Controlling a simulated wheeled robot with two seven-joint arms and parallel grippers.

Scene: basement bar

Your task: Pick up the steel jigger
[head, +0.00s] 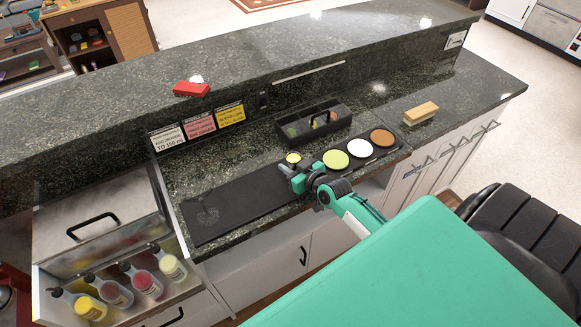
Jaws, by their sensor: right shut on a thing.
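My right gripper (292,174) is low over the right part of the long black bar mat (245,204) on the lower counter. It is shut on a small cup-like thing, which I take to be the steel jigger (293,158). Its round top looks pale yellow and shows just beyond the fingers. Most of its body is hidden by the gripper, and I cannot tell whether it touches the mat. My left gripper is out of view.
A black tray (401,146) with green-yellow, white and brown rounds is close on the right. A black caddy (328,127) stands behind. Three label cards (198,131) line the raised ledge. Several bottles (147,285) stand at lower left. The mat's left part is clear.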

